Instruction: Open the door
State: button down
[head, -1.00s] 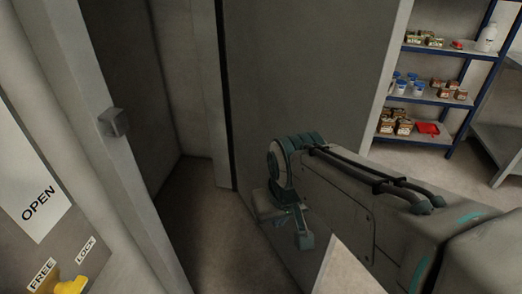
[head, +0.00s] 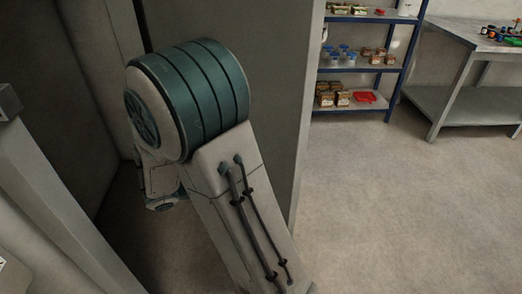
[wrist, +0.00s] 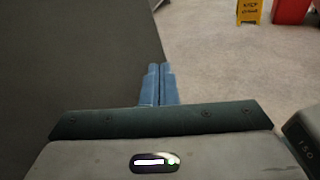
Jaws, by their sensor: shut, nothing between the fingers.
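The door (head: 278,75) is a tall grey panel standing ajar, with a gap between it and the frame (head: 45,190) at the left. Its pale free edge faces right of my arm. In the wrist view a dark grey surface (wrist: 75,55), apparently the door's face, fills the left side. My gripper (wrist: 160,70) shows there with its blue fingers together and empty, beside that surface's lower edge. I cannot tell whether they touch it. In the head view my arm hides the gripper and part of the door. No handle shows.
A blue shelf rack (head: 350,68) with small goods stands at the back right, beside a grey workbench (head: 470,100). The floor (head: 400,210) to the right is clear. A yellow sign (wrist: 250,10) and a red object (wrist: 291,10) stand on the floor in the wrist view.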

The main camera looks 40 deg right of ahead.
jog(key=w+a+f+n+t+h+b, duration=0.1)
jog(key=w+f+n+t+h, duration=0.2)
jog(key=w+n, duration=0.15)
send_near(274, 142)
jog(key=shift+t, duration=0.3)
jog(key=d, duration=0.7)
jog(key=shift+w+r, duration=0.25)
jog(key=shift+w, duration=0.05)
